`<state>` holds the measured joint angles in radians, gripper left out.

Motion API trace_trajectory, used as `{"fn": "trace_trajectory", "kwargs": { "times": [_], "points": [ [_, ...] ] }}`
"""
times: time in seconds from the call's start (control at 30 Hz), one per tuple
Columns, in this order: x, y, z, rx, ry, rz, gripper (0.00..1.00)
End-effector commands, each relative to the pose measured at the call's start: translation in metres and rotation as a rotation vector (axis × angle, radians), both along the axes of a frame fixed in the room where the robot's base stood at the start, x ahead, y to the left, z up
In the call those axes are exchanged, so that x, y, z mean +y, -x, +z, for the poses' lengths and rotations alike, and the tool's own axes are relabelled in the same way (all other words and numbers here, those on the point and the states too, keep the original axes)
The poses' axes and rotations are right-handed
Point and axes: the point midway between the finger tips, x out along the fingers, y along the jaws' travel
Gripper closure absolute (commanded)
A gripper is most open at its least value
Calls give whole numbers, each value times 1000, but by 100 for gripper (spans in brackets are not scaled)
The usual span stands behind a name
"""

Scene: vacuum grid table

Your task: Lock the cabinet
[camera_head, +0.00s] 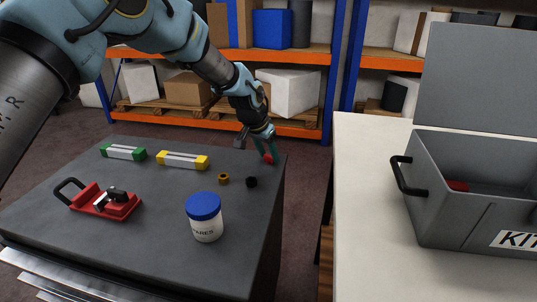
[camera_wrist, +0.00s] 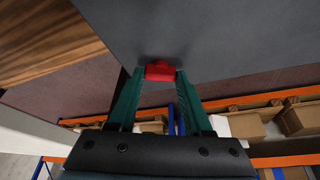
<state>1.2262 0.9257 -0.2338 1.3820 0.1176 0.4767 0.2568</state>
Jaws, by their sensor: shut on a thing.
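The cabinet (camera_head: 130,220) has a dark grey top, with metal drawer fronts along its lower left side. A small red part (camera_head: 268,159) shows at the far right corner of the top. My gripper (camera_head: 269,154) reaches down to that corner, its green fingers shut on the red part. In the wrist view the red part (camera_wrist: 160,71) sits between the fingertips (camera_wrist: 158,76), against the edge of the dark top (camera_wrist: 210,35). Whether it is a lock knob, and whether it is turned, I cannot tell.
On the top stand a blue-lidded jar (camera_head: 207,225), a red clamp-like tool (camera_head: 105,203), green (camera_head: 122,152) and yellow (camera_head: 182,160) bars, a brass ring (camera_head: 223,178) and a black ring (camera_head: 251,182). A white table (camera_head: 365,220) at right holds an open grey kit box (camera_head: 465,215).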

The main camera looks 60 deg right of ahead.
Motion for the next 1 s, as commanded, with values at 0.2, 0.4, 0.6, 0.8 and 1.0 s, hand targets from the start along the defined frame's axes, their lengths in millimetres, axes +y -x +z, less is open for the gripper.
{"fn": "trace_trajectory", "kwargs": {
  "times": [0.2,0.4,0.6,0.8,1.0],
  "points": [
    [-1,-3,0,3,2,-202,100],
    [-1,-4,0,3,2,-392,100],
    [-2,-4,0,2,3,-583,100],
    [-3,-5,0,2,2,-769,100],
    [-4,-5,0,1,2,-931,100]
  ]
}}
